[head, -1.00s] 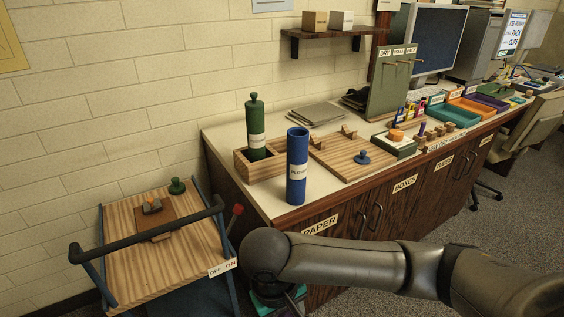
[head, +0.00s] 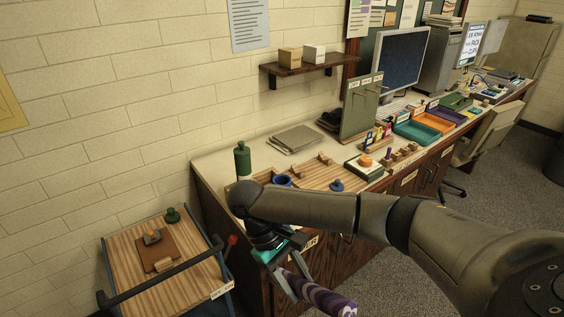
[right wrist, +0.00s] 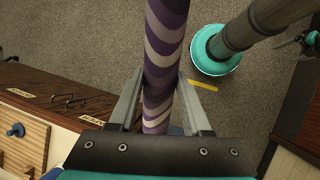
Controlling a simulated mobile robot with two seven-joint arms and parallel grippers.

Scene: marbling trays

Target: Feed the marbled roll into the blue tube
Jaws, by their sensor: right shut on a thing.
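The marbled roll (head: 322,297), striped purple and cream, is in my right gripper (head: 286,273). In the right wrist view, the roll (right wrist: 165,45) passes between the two fingers of the right gripper (right wrist: 160,85), which press on its sides. In the head view the roll points down and right, tilted, in front of the cabinet and apart from the tube. The blue tube (head: 283,180) stands on the counter behind my right arm. Only its open top rim shows; the rest is hidden. My left gripper cannot be made out.
A green capped tube (head: 242,160) stands just left of the blue tube. A wooden board (head: 318,175) lies to its right. A wooden-topped cart (head: 190,245) is at the lower left. The floor in front of the cabinet looks clear.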

